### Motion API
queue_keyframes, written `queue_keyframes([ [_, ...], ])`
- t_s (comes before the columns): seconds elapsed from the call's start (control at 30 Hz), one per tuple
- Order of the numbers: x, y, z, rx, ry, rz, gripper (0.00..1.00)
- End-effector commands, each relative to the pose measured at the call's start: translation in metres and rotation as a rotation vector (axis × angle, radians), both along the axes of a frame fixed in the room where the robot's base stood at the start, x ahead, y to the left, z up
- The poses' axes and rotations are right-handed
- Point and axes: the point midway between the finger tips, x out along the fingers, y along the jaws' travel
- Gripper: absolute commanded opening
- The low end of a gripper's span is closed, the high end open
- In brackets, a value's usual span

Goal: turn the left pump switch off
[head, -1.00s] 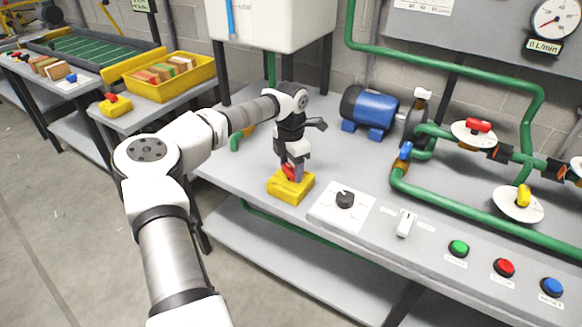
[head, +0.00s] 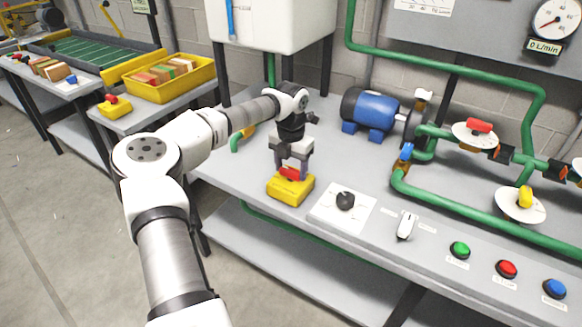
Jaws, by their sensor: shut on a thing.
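A yellow switch box (head: 291,190) stands near the front edge of the grey bench, with a red handle (head: 290,174) on top. My gripper (head: 291,172) points down over the box and is shut on the red handle, one finger at each end of it. The handle lies roughly left to right in the picture. The fingers cover its ends, and any marking on the box is too small to read.
Right of the box are a black knob (head: 345,200) on a white plate, a white lever (head: 406,226) and green, red and blue buttons. A blue motor (head: 369,112) and green pipes with valves stand behind. Another yellow box (head: 115,106) with a red top is on the left bench.

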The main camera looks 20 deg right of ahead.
Motion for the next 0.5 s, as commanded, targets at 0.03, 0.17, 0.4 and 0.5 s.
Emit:
queue_keyframes([
  [0.03,0.0005,0.0012,0.0004,0.001,0.000,0.006,0.37],
  [0.17,0.0005,0.0012,0.0004,0.001,0.001,0.007,0.37],
  [0.4,0.0005,0.0010,0.0003,0.001,0.001,0.006,0.74],
  [0.5,0.0004,0.0007,0.0002,-0.001,0.001,0.005,0.82],
])
